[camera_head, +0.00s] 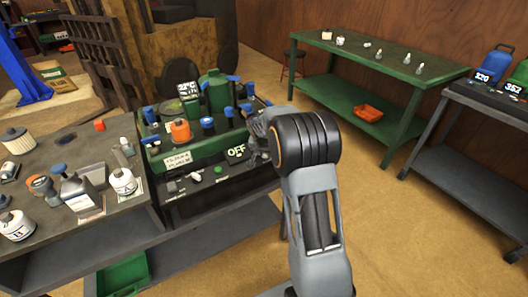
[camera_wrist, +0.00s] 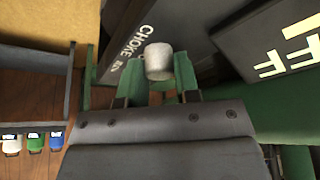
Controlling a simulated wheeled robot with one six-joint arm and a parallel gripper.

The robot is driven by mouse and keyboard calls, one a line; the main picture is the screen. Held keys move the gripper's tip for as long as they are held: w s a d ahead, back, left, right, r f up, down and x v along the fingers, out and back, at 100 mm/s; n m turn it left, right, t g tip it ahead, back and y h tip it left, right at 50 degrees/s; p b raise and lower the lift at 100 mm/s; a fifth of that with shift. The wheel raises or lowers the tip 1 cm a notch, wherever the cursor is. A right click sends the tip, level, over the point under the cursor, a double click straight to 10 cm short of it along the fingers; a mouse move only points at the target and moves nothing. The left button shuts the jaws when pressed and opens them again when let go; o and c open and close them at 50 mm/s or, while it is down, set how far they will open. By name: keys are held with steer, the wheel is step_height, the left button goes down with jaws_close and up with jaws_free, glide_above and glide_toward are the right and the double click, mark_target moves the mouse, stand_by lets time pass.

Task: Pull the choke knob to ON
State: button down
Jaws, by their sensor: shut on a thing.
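The choke knob (camera_wrist: 158,62) is a pale, rounded knob beside the dark panel lettered CHOKE (camera_wrist: 130,48) in the wrist view. My gripper (camera_wrist: 160,80) has its green fingertips on either side of the knob and is shut on it. In the head view my gripper (camera_head: 262,132) is at the right end of the green machine (camera_head: 215,150), near a sign reading OFF (camera_head: 237,152). The knob is hidden there behind my gripper and wrist. The lettering after CHOKE is too small to read surely.
A dark bench (camera_head: 70,235) with several bottles stands left of the machine. A grey table (camera_head: 490,125) is at the right edge. Floor between is clear.

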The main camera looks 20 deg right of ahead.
steer(key=c, duration=1.1)
jaws_free()
steer(key=shift+s, duration=0.25)
steer(key=p+v, duration=0.1)
steer(key=v, duration=1.2)
steer(key=shift+r, duration=0.35)
steer(key=shift+s+a+r+n+y+p, duration=0.45)
steer(key=shift+s+a+r+n+p, duration=1.3)
steer(key=shift+s, duration=2.3)
steer(key=shift+s+a+r+n+y+p, duration=0.7)
steer(key=shift+s+a+r+p, duration=1.25)
steer(key=shift+s, duration=2.05)
steer(key=shift+s+a+r+n+y+p, duration=0.25)
steer(key=shift+s+a+r+n+p, duration=1.45)
steer(key=shift+s+p, duration=1.8)
